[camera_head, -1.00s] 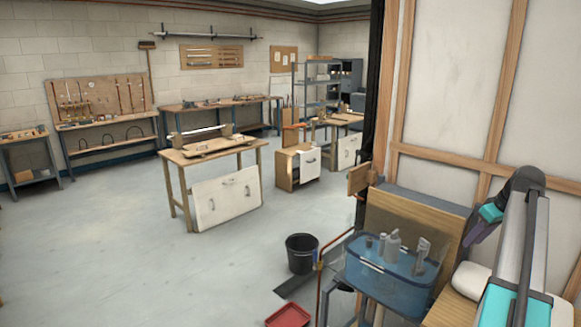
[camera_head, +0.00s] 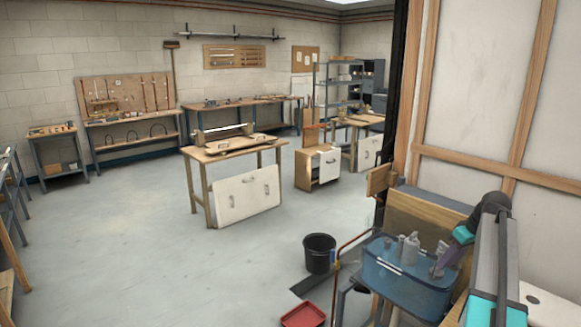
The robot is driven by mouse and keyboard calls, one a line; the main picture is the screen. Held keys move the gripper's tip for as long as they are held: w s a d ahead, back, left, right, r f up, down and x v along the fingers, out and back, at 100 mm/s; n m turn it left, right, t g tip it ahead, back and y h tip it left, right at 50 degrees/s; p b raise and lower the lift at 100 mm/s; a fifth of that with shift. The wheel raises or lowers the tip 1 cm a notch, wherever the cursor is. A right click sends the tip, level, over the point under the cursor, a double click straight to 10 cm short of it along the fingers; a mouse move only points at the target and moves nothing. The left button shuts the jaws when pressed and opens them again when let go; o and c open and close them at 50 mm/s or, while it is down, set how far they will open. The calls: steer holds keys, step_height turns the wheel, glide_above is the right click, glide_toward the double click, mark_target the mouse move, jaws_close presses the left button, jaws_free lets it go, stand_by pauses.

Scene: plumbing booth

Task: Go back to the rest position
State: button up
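My arm shows at the right edge of the head view, with a grey and teal link rising to a dark elbow. My gripper (camera_head: 450,257) hangs past the teal wrist part, pointing down and left.
The blue bin (camera_head: 405,280) holds several grey bottles, close to my arm. A wood-framed wall (camera_head: 480,100) stands behind. A black bucket (camera_head: 319,253) and red tray (camera_head: 303,315) are on the floor. A wooden workbench (camera_head: 230,150) stands mid-room; open floor lies left.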

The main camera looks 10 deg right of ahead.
steer(key=a+f+n+g+y, duration=0.2)
steer(key=a+f+n+g, duration=0.15)
steer(key=a+f, duration=2.25)
steer(key=s+a+f+g+h, duration=0.1)
steer(key=s+a+f+g, duration=0.4)
steer(key=s+a+f, duration=1.5)
steer(key=s+f+m+h, duration=0.3)
steer(key=s+m, duration=0.3)
steer(key=s, duration=1)
steer(key=shift+s+d+f+g, duration=0.25)
steer(key=shift+s+f+g, duration=0.1)
steer(key=shift+f, duration=0.3)
